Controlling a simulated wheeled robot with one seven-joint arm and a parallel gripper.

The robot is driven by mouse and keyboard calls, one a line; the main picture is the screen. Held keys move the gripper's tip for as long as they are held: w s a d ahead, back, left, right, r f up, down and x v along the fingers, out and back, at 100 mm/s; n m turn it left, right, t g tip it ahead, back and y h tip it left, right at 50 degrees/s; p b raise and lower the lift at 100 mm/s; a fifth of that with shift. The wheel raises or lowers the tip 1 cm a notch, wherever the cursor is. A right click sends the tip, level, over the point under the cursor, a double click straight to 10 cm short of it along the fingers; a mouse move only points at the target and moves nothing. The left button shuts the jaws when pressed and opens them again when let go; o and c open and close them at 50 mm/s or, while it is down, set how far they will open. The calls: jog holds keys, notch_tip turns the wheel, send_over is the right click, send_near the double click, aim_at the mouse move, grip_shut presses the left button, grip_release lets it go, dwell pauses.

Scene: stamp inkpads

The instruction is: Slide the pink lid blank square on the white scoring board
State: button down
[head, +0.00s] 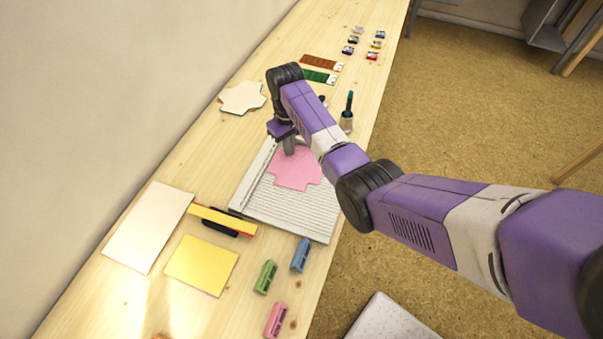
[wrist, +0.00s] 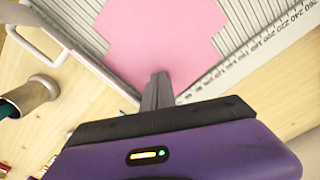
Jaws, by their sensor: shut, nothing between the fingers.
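The pink lid blank (head: 297,170) is a flat sheet with stepped, notched edges. It lies on the white scoring board (head: 290,215), which has parallel grooves, and it looks turned relative to them. In the wrist view the pink blank (wrist: 160,38) reaches to the ruler edge of the scoring board (wrist: 262,45). My gripper (head: 289,150) is shut and empty, pointing down at the far end of the blank. In the wrist view my gripper's fingertips (wrist: 160,77) are together at the blank's near edge. I cannot tell whether they touch it. My arm hides part of the board's right side.
A cup with a dark tool (head: 347,118) stands close to the board, behind my arm. Cream blanks (head: 242,97), a yellow pad (head: 202,264), green (head: 265,276), blue (head: 301,254) and pink blocks (head: 276,320) lie around. The wall borders the left.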

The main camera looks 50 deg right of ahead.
jog(key=shift+w+d+f+b, duration=0.15)
jog(key=shift+w+d+b, duration=0.1)
jog(key=shift+d+b, duration=0.15)
dwell(0.4)
jog(key=shift+w+d, duration=0.3)
jog(key=shift+d, duration=0.1)
dwell(0.4)
jog(key=shift+w+d, duration=0.15)
jog(key=shift+d, duration=0.1)
jog(key=shift+w+b, duration=0.2)
jog(key=shift+b, duration=0.25)
jog(key=shift+w+d, duration=0.15)
jog(key=shift+w, duration=0.05)
jog(key=shift+b, duration=0.3)
jog(key=shift+w, duration=0.15)
